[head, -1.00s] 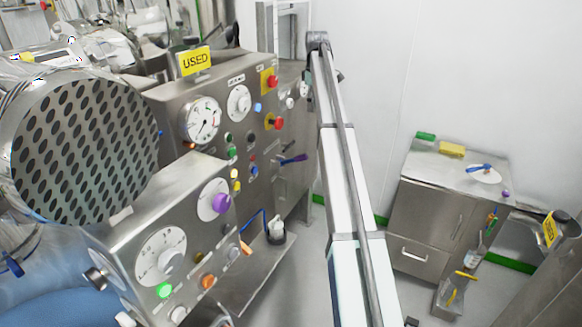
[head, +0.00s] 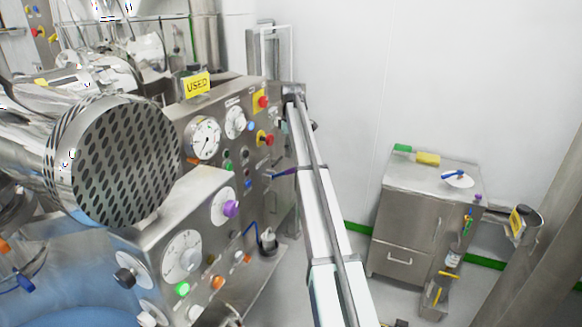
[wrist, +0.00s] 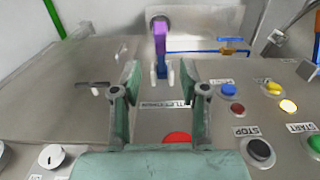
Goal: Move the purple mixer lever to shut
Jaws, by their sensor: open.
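The purple mixer lever (wrist: 161,38) stands out from a round grey boss on the steel panel, at the top middle of the wrist view. Its end nearer me is blue. In the head view the lever (head: 287,171) shows as a small purple and blue bar, partly hidden by my arm. My gripper (wrist: 161,80) is open, its green fingers spread to either side. The gripper is not clearly seen in the head view.
Several buttons, including a blue one (wrist: 228,90) and a black stop button (wrist: 258,150), lie right of my gripper. A blue handle (wrist: 222,50) lies beyond. A purple knob (head: 231,208) sits on the nearer panel. A steel cabinet (head: 400,225) stands right, with floor between.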

